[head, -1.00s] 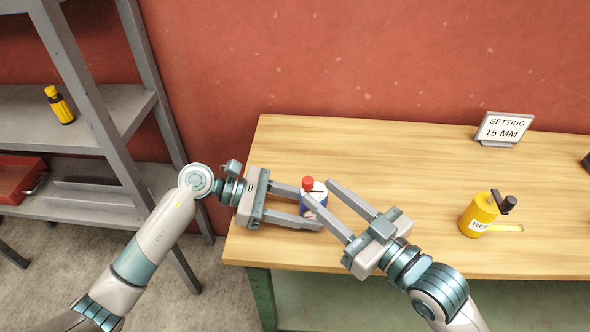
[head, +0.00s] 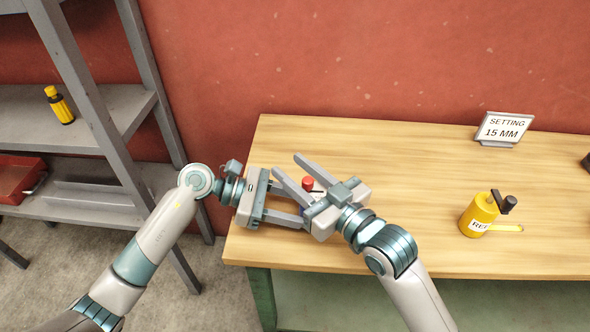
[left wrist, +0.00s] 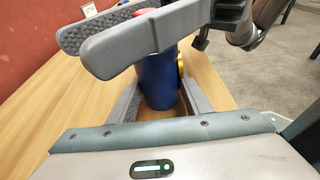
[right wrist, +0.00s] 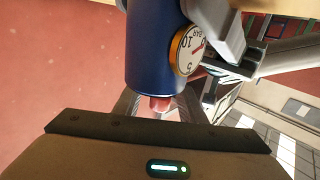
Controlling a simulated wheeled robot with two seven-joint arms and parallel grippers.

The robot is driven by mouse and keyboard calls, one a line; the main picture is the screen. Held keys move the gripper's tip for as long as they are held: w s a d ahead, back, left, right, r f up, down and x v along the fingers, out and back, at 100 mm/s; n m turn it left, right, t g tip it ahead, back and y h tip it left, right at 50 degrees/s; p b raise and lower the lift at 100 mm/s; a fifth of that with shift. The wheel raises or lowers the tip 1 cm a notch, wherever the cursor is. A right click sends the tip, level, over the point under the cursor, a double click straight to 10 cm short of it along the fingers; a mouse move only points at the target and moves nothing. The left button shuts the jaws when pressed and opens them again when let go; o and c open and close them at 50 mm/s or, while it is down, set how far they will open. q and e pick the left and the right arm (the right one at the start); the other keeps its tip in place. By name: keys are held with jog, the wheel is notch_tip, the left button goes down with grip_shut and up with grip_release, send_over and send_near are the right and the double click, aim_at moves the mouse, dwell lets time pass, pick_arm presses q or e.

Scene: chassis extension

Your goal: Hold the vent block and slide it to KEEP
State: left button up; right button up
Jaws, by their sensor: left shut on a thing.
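A blue cylinder with a red cap (head: 308,184) stands near the table's left end, mostly hidden by my right gripper in the head view. Its blue body shows in the left wrist view (left wrist: 157,82). A round white dial (right wrist: 188,50) sits on its side in the right wrist view. My left gripper (head: 300,206) is shut on this cylinder from the left; its fingertips are partly hidden. My right gripper (head: 288,165) is open, its fingers passing above the cylinder with the red cap between them. I cannot make out a vent block or KEEP mark.
A yellow can (head: 479,215) with a black top part and a partly readable label stands on the right of the table. A sign (head: 504,129) reads SETTING 15 MM. A grey shelf (head: 90,105) stands at the left. The middle of the table is clear.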

grip_shut()
jog(key=shift+d, duration=1.5)
pick_arm(q)
jog(key=shift+a, duration=0.1)
pick_arm(e)
grip_release()
jog(key=shift+s+d, duration=0.1)
jog(key=v, duration=1.1)
jog(key=shift+s+d, duration=0.25)
